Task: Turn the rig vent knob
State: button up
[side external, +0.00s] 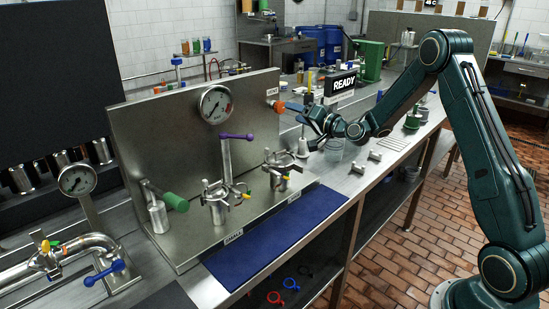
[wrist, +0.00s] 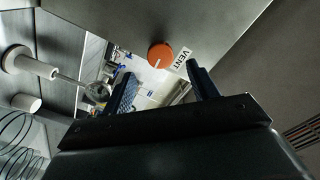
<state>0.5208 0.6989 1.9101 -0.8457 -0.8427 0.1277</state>
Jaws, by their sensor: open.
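The rig vent knob is an orange round knob (wrist: 160,55) with a white pointer line, on the steel panel beside a label reading VENT (wrist: 183,58). In the side external view the orange knob (side external: 279,106) sits near the panel's right edge. My gripper (wrist: 160,88) is open in the wrist view, with the knob seen ahead, between and beyond the two fingertips. In the side external view my gripper (side external: 290,108) reaches from the right, with its fingertips close to the knob. I cannot tell whether they touch it.
The steel panel (side external: 140,140) carries a pressure gauge (side external: 216,104). Clamped fittings (side external: 225,195), a purple-handled valve (side external: 236,137) and a green-handled valve (side external: 175,202) stand before it. A blue mat (side external: 270,240) lies clear in front.

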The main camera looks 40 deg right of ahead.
jog(key=s, duration=0.6)
jog(key=shift+s, duration=0.15)
jog(key=s+a+r+n+g+y, duration=0.25)
jog(key=s+a+n, duration=0.2)
jog(key=a, duration=0.45)
jog(key=s+a+r+n+g+y, duration=0.25)
jog(key=s+a+n+g, duration=0.2)
jog(key=a, duration=0.35)
jog(key=s+g+h, duration=0.5)
jog(key=s, duration=2.1)
jog(key=shift+s+a+r, duration=0.3)
jog(key=shift+s+r, duration=0.05)
jog(key=shift+r, duration=0.1)
